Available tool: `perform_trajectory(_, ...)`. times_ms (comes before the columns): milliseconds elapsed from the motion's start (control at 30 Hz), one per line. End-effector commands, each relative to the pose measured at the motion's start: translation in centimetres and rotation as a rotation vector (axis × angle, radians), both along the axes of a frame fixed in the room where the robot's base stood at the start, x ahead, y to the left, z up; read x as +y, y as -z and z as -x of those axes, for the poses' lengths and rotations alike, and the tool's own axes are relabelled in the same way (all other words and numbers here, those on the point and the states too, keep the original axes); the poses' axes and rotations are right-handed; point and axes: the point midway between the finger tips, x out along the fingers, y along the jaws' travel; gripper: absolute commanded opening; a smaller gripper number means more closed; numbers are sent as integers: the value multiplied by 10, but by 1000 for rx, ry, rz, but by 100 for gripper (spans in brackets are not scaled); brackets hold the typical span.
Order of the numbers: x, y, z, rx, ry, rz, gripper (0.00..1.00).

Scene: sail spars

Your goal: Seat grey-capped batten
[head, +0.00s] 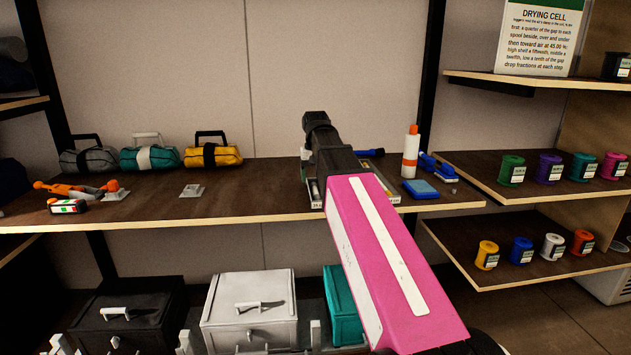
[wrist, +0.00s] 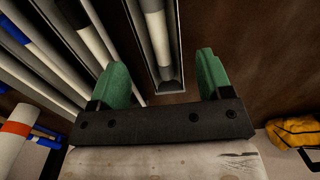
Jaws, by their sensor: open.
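In the wrist view, my gripper (wrist: 160,66) has its two green fingers spread wide, with nothing between their pads. A batten (wrist: 158,28) with white and grey sections lies in a narrow grey channel (wrist: 181,55), its near end in line with the gap between my fingers. Its end looks grey, but shadow makes the cap colour hard to tell. Several other battens (wrist: 88,35) lie in slots to the left, some with white, black or blue bands. In the head view, my pink arm hides most of the batten rack (head: 314,190) on the bench.
The wooden bench (head: 250,200) also carries an orange-capped bottle (head: 411,150), a blue box (head: 421,188) and blue tools right of my arm. Three bags, including a yellow one (head: 212,153), stand at the back left. The bench middle is mostly clear.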

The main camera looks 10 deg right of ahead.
Motion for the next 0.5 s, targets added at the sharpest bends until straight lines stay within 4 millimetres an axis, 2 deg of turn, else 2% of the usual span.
perform_trajectory(500,0,-45,-1,-1,0,0,72)
